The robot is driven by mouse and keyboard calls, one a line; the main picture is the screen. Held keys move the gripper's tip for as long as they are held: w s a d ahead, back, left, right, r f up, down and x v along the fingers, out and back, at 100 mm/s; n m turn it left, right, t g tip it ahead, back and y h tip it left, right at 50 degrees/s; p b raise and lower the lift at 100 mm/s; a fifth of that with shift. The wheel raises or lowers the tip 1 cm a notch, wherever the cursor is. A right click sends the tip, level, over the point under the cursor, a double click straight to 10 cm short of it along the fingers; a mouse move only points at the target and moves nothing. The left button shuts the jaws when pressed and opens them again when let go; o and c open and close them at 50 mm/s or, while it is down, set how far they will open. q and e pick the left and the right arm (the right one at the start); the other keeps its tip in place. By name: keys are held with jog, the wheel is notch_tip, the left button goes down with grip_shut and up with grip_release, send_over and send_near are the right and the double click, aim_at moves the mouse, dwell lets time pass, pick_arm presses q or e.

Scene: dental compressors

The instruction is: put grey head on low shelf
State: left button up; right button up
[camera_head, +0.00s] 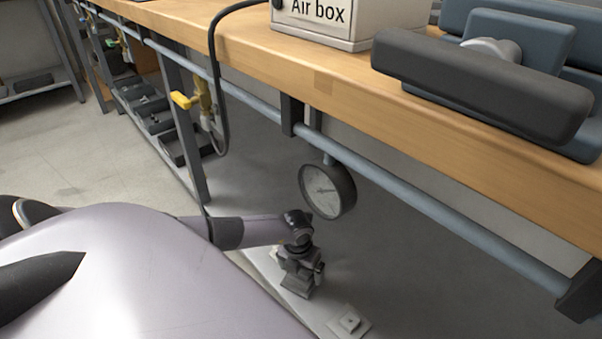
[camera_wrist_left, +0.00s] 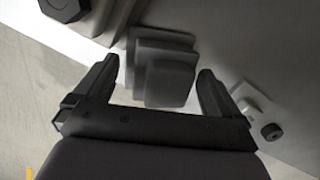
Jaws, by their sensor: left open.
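A stepped grey head (camera_head: 296,287) stands on the light low shelf (camera_head: 318,308) beneath the workbench. It also shows in the left wrist view (camera_wrist_left: 165,72). My left gripper (camera_head: 302,268) points down at it from above. In the left wrist view its two fingers (camera_wrist_left: 158,70) are apart, one on each side of the grey head, with a visible gap to the right finger. Whether either finger touches it cannot be told. My left arm partly hides the head in the head view. My right gripper is not in view.
A round gauge (camera_head: 327,191) hangs from a blue-grey pipe (camera_head: 430,207) close to my left wrist. The wooden bench (camera_head: 330,75) overhangs the shelf, with an Air box (camera_head: 325,22) on top. A small white plate (camera_head: 349,322) lies nearer. Dark parts (camera_head: 155,115) sit farther left.

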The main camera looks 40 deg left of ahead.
pick_arm(q)
jog(key=shift+r, duration=0.55)
notch_tip(320, 180, up, 11)
jog(key=s+p, duration=0.1)
jog(key=p, duration=0.5)
jog(key=s+d+r+t+h, duration=0.15)
jog(key=d+h, duration=0.25)
jog(key=d, duration=0.4)
jog(key=s+d+r+h, duration=0.1)
jog(key=d+r+h, duration=0.2)
jog(key=d, duration=0.6)
jog(key=s+d+r+h, duration=0.1)
jog(key=d+r+h, duration=0.25)
jog(key=d, duration=0.45)
jog(key=w+d+r+n+t+h, duration=0.2)
jog(key=d+r+n+t, duration=0.1)
jog(key=r+n+t, duration=1.25)
jog(key=s+f+n+g+y, duration=0.4)
jog(key=s+f+n+g, duration=0.2)
jog(key=n, duration=0.8)
jog(key=shift+f+g, duration=0.2)
jog(key=shift+g, duration=0.1)
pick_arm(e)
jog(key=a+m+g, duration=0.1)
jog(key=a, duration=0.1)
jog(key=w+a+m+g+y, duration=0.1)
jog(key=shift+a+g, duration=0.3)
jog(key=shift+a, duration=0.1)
